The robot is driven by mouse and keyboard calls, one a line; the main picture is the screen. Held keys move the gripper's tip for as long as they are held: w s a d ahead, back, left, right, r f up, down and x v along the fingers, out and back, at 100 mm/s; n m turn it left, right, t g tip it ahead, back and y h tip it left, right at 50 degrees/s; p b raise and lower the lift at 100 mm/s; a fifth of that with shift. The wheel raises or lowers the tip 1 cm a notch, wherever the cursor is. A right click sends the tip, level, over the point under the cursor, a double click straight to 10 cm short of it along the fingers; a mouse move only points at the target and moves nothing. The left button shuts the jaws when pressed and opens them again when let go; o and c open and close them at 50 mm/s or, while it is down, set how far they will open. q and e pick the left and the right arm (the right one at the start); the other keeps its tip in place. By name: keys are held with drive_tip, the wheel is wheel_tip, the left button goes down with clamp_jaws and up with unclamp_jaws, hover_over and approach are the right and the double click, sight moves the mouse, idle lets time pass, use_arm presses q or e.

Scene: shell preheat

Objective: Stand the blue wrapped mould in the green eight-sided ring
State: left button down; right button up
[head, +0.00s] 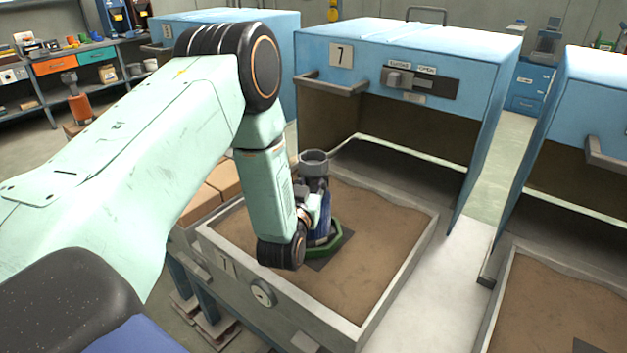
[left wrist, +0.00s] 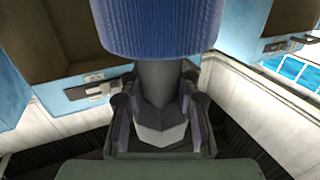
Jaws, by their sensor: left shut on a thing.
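The blue wrapped mould (head: 320,231) is upright in the head view, with a grey cup (head: 313,159) at its top. My left gripper (head: 317,195) is shut on its grey neck, below the cup. In the left wrist view the blue ribbed wrap (left wrist: 160,28) shows beyond my left gripper (left wrist: 158,108). The green ring (head: 328,247) lies on a dark square plate in the sand tray. The mould's lower end is at or just above the ring's opening; I cannot tell whether it touches down. My arm hides the ring's left part. My right gripper is out of view.
The sand tray (head: 397,287) has raised grey walls. Behind it stands the blue oven marked 7 (head: 440,50), its front open. Another oven (head: 594,107) and sand tray (head: 497,310) stand at right. Brown blocks (head: 203,203) lie left of the tray. Sand right of the ring is clear.

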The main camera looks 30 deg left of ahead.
use_arm(q)
drive_tip(key=shift+w+a+f, duration=0.15)
drive_tip(key=shift+a+f, duration=0.05)
drive_tip(key=shift+a, duration=0.2)
drive_tip(key=shift+w+a+f, duration=0.15)
drive_tip(key=shift+a, duration=0.2)
drive_tip(key=shift+d+f, duration=0.1)
drive_tip(key=shift+s+d+b, duration=0.25)
drive_tip(key=shift+d+b, duration=0.05)
drive_tip(key=shift+d, duration=0.3)
drive_tip(key=shift+a, duration=0.2)
drive_tip(key=c, duration=1.2)
unclamp_jaws()
drive_tip(key=shift+w+a+f, duration=0.15)
drive_tip(key=shift+a+f, duration=0.15)
drive_tip(key=shift+o, duration=0.9)
drive_tip(key=shift+d, duration=0.1)
drive_tip(key=shift+o, duration=0.2)
drive_tip(key=shift+d+r, duration=0.25)
drive_tip(key=shift+a, duration=0.15)
drive_tip(key=shift+a+r, duration=0.1)
drive_tip(key=shift+r, duration=0.05)
drive_tip(key=shift+r+p, duration=0.25)
drive_tip(key=shift+p, duration=0.2)
drive_tip(key=v, duration=1.2)
